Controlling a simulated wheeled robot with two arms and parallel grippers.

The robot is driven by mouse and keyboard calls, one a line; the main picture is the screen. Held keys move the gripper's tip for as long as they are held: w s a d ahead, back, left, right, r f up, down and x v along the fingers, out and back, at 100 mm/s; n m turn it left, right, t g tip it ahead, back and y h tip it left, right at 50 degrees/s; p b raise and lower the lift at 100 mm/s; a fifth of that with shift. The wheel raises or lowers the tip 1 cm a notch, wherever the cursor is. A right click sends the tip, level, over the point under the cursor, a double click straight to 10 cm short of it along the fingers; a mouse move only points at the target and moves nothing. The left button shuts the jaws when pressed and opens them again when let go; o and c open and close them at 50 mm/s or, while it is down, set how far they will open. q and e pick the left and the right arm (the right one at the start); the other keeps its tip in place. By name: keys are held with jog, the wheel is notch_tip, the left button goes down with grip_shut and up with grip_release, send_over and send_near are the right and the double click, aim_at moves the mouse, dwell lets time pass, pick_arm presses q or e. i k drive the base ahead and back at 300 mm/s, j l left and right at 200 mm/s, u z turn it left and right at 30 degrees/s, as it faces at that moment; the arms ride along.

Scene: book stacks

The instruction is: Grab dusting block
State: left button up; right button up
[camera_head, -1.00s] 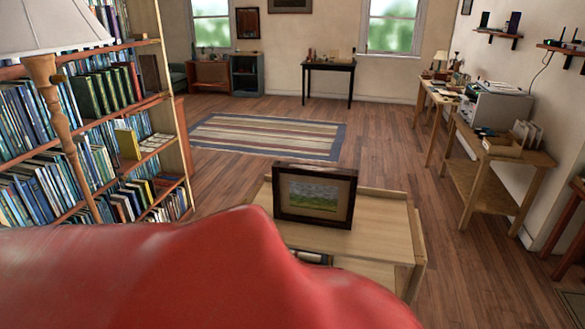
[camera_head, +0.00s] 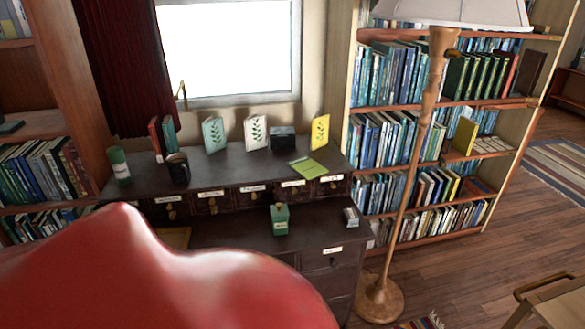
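I cannot tell for sure which thing is the dusting block. A small green block-like item with a pale label and a knob on top (camera_head: 279,219) stands on the dark desk's lower surface (camera_head: 235,232). A small grey-white block (camera_head: 351,217) sits near that surface's right end. A dark box (camera_head: 283,138) stands on the upper shelf, by the window. Neither of my grippers shows in the head view.
A large glossy red surface (camera_head: 150,280) fills the lower left and hides part of the desk. A floor lamp (camera_head: 408,165) stands right of the desk, before a full bookcase (camera_head: 530,135). Wooden floor (camera_head: 490,240) is open at the right.

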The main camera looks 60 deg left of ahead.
aim_at(350, 218)
jog(key=u, duration=1.6)
jog(key=i+j+z, duration=0.1)
jog(key=i+j, duration=0.45)
